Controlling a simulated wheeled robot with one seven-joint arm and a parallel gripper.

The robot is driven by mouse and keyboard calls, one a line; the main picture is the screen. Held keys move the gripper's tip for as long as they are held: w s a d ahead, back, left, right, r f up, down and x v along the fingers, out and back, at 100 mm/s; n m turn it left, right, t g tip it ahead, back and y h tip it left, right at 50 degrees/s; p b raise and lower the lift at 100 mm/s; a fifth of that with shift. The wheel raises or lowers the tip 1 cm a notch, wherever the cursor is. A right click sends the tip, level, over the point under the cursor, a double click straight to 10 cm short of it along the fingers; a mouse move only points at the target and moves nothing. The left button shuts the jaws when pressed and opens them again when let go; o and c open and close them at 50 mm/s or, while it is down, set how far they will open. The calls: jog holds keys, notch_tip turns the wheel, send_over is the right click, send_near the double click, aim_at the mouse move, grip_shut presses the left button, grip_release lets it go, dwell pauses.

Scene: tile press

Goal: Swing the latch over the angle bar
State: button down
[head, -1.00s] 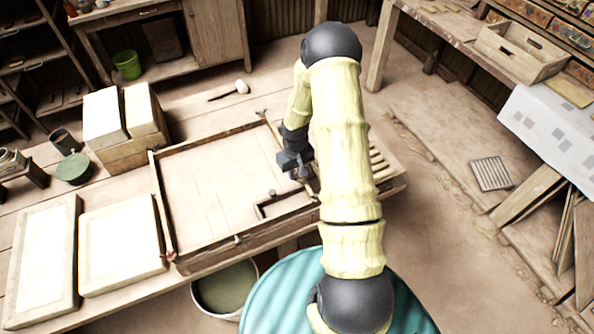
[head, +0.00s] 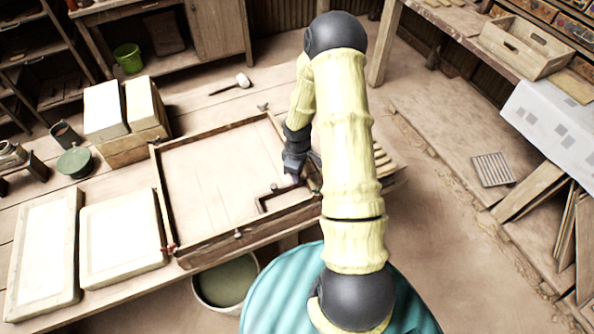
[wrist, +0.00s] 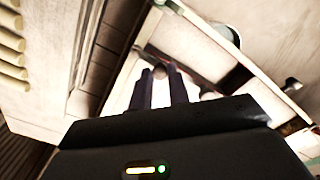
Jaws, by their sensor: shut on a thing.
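The dark angle bar (head: 262,204) lies in the front right corner of the wooden press frame (head: 210,249), with a small upright knob near its bend. My gripper (head: 290,177) is low over the frame's right side, beside the bar's longer arm. In the wrist view my two dark fingers (wrist: 159,88) are shut around a small brown rounded piece (wrist: 158,71), which looks like the latch's knob. The rest of the latch is mostly hidden by my gripper and arm. I cannot tell whether the latch crosses the bar.
Two pale slabs (head: 118,243) lie left of the frame, with pale blocks (head: 103,108) behind them. A mallet (head: 242,80) lies at the back. A slatted rack (head: 388,165) is right of the frame, partly behind my arm. A tub (head: 226,283) stands below the front edge.

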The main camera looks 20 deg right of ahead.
dwell(0.4)
jog(key=c, duration=1.3)
grip_release()
jog(key=shift+c, duration=0.2)
jog(key=shift+r, duration=0.1)
notch_tip(320, 180, up, 17)
jog(key=b, duration=0.1)
jog(key=shift+b, duration=0.3)
jog(key=shift+r, duration=0.1)
jog(key=s+a+r+m+t, duration=0.1)
jog(key=s+a+r+m, duration=0.1)
jog(key=s+a+m, duration=0.2)
jog(key=s+a+r+m+t, duration=0.1)
jog(key=s+a+r+m, duration=0.2)
jog(key=s, duration=0.6)
jog(key=a+m, duration=0.2)
jog(key=shift+s+a+r+t, duration=0.2)
jog(key=shift+a+r+t, duration=0.1)
jog(key=shift+r, duration=0.05)
